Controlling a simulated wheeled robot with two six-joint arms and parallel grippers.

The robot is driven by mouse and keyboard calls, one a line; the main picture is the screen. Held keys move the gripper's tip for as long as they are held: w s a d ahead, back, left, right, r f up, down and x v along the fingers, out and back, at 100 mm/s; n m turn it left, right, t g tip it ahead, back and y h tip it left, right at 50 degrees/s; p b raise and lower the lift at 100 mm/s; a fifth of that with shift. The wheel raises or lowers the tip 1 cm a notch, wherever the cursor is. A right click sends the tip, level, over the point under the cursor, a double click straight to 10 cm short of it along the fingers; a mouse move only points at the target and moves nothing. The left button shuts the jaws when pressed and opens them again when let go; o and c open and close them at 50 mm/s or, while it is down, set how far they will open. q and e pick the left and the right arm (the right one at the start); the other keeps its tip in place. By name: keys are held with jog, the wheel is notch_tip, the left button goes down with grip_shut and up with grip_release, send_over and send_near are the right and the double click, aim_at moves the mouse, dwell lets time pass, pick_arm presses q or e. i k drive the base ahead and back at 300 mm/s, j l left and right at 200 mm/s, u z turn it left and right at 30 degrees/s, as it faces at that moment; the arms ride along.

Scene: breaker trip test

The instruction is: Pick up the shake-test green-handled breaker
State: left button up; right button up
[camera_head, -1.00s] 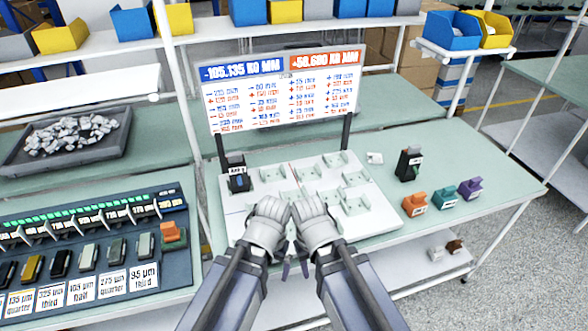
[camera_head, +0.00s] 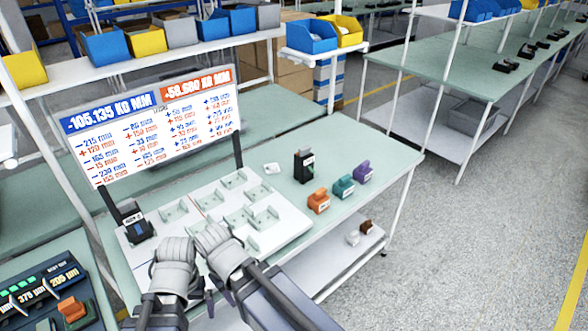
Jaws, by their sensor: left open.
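A black breaker (camera_head: 303,167) stands upright on the right part of the green table; its handle colour is too small to tell. A dark breaker with a blue front (camera_head: 137,229) sits in the left corner of the white fixture board (camera_head: 285,228). A teal block (camera_head: 343,187) stands between an orange block (camera_head: 318,201) and a purple block (camera_head: 362,171). My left gripper (camera_head: 176,262) is over the board's front edge, open, with nothing seen in it. My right gripper (camera_head: 215,242) is beside it; its jaws are hidden. Both are apart from the black breaker.
A sign board (camera_head: 152,125) on two posts stands behind the fixture board. A small white piece (camera_head: 272,169) lies near the board's back corner. A dark panel with an orange part (camera_head: 72,309) is at lower left. The table's right end is clear.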

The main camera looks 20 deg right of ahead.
aim_at(304, 171)
jog(key=i+l, duration=0.1)
jog(key=l, duration=0.4)
jog(key=i+l, duration=0.1)
jog(key=l, duration=0.4)
jog(key=i+l, duration=0.1)
jog(key=l, duration=0.4)
jog(key=i+l, duration=0.1)
jog(key=l, duration=0.4)
jog(key=i+l, duration=0.1)
jog(key=l, duration=0.4)
jog(key=i+l, duration=0.1)
jog(key=l, duration=0.4)
jog(key=i+l, duration=0.25)
jog(key=i, duration=0.3)
